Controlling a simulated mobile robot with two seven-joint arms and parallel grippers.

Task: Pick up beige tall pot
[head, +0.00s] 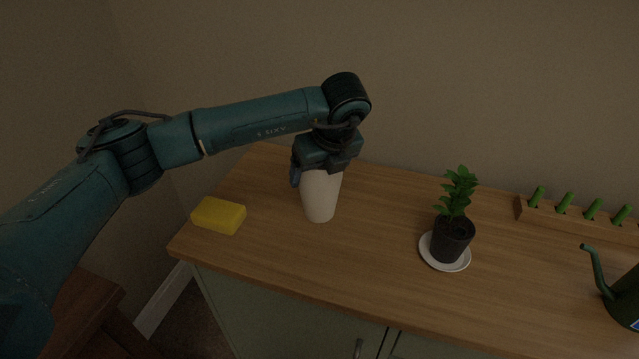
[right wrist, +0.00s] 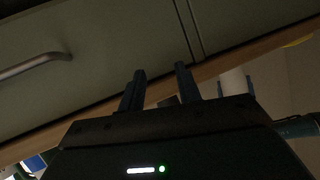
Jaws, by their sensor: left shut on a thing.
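The beige tall pot (head: 320,200) stands upright on the wooden counter, toward its left part. My left gripper (head: 318,172) reaches down over the pot from above and is shut on its upper part. The gripper hides the pot's rim, and one blue finger shows at the pot's left side. A pale part of the pot (right wrist: 234,82) also shows in the right wrist view. My right gripper (right wrist: 160,72) shows its two fingers apart, with nothing held between them, in front of the cabinet.
A yellow sponge (head: 218,215) lies left of the pot on the counter (head: 375,235). A potted plant (head: 453,235) stands on a white saucer (head: 430,257) to the right. A wooden rack (head: 546,214) with green pegs and a dark watering can (head: 624,298) are farther right.

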